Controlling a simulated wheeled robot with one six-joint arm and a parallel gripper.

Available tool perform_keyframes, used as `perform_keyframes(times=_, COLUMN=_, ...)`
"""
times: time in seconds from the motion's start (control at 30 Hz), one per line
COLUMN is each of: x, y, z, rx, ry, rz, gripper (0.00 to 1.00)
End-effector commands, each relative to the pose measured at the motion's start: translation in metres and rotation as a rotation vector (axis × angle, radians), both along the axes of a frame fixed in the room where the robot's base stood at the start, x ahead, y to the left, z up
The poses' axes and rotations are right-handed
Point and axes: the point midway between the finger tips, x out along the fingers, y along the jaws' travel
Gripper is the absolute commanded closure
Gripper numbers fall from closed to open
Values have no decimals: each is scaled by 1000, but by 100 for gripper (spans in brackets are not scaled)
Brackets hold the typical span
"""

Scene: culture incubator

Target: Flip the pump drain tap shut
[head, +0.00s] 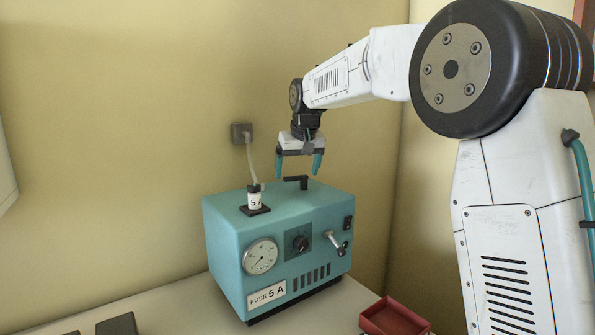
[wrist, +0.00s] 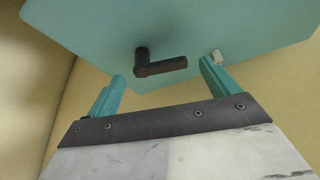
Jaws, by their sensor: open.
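The teal pump box (head: 225,250) stands on the bench against the wall. A black L-shaped lever (head: 303,183) stands on its top; in the wrist view this lever (wrist: 160,67) has a round pivot at its left end and an arm pointing right. A pale metal lever (head: 334,240) with a dark fitting sits on the front face. I cannot tell for certain which lever is the drain tap. My gripper (head: 298,171) is open and empty just above the top lever, fingers pointing down. In the wrist view the lever appears between the teal fingertips, with no clear contact.
The front carries a gauge (head: 260,256) and a dark knob (head: 299,243). A red tray (head: 395,318) lies at front right.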

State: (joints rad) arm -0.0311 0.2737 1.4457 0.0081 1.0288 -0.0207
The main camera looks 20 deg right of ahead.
Motion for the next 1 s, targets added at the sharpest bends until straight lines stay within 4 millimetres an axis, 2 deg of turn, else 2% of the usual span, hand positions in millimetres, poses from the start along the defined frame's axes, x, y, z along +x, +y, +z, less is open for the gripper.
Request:
perform_keyframes(times=0.1, x=2, y=0, z=-6, rx=0, ry=1, rz=0, gripper=13)
perform_keyframes(times=0.33, x=2, y=1, z=-7, rx=0, ry=1, rz=1, gripper=13)
perform_keyframes(times=0.37, x=2, y=1, z=-7, rx=0, ry=1, rz=1, gripper=16)
perform_keyframes(times=0.5, x=2, y=1, z=-7, rx=0, ry=1, rz=1, gripper=54)
perform_keyframes(times=0.53, x=2, y=1, z=-7, rx=0, ry=1, rz=1, gripper=58)
perform_keyframes(times=0.73, x=1, y=0, z=-7, rx=0, ry=2, rz=30, gripper=57)
perform_keyframes(times=1.0, x=-3, y=-4, z=-7, rx=1, ry=1, rz=228, gripper=57)
